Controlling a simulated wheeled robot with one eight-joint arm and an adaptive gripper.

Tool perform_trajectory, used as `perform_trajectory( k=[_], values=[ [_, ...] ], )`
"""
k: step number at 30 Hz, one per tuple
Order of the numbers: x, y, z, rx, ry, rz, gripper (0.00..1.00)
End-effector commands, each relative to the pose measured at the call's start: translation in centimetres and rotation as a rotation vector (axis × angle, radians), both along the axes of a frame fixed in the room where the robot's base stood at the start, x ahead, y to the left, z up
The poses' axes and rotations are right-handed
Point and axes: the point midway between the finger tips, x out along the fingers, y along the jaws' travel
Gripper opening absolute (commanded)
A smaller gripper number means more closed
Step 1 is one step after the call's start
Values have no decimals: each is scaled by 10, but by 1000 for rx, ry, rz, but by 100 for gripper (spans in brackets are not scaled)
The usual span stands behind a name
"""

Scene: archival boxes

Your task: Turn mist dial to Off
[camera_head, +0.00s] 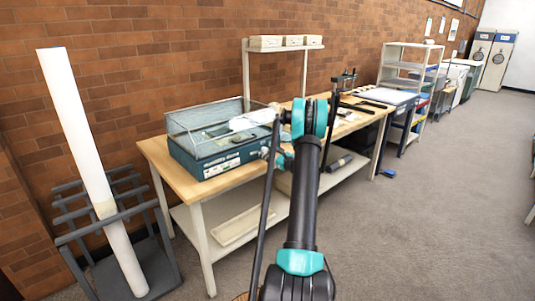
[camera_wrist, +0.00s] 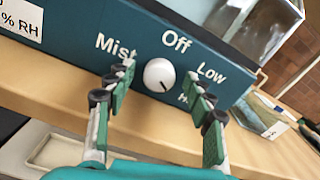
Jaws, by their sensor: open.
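The mist dial (camera_wrist: 159,74) is a round white knob on the teal front panel (camera_wrist: 70,35) of a clear-topped chamber. "Mist" is printed to its left, "Off" above it, "Low" to its upper right, and a partly hidden label starting with "H" to its lower right. Its dark mark points down and slightly right, toward the "H" side. My gripper (camera_wrist: 157,82) is open, with one finger on each side of the dial; I cannot tell whether either touches it. In the head view the chamber (camera_head: 190,165) sits on the wooden bench, with my arm in front of its right end.
The wooden bench top (camera_head: 168,168) runs along the brick wall, with a lower shelf (camera_head: 240,225) beneath. A dark rack (camera_head: 75,235) holding a tall white roll (camera_head: 80,140) stands left. Small boxes (camera_head: 265,41) sit on a raised shelf. Carpet at right is clear.

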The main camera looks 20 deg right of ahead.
Motion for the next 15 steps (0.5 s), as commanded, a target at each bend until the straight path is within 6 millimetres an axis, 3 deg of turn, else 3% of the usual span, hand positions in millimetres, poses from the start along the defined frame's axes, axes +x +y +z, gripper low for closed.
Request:
perform_trajectory(
  k=[8,15],
  values=[
    [1,0,0,0,0,0,52],
    [1,0,0,0,0,0,22]
  ],
)
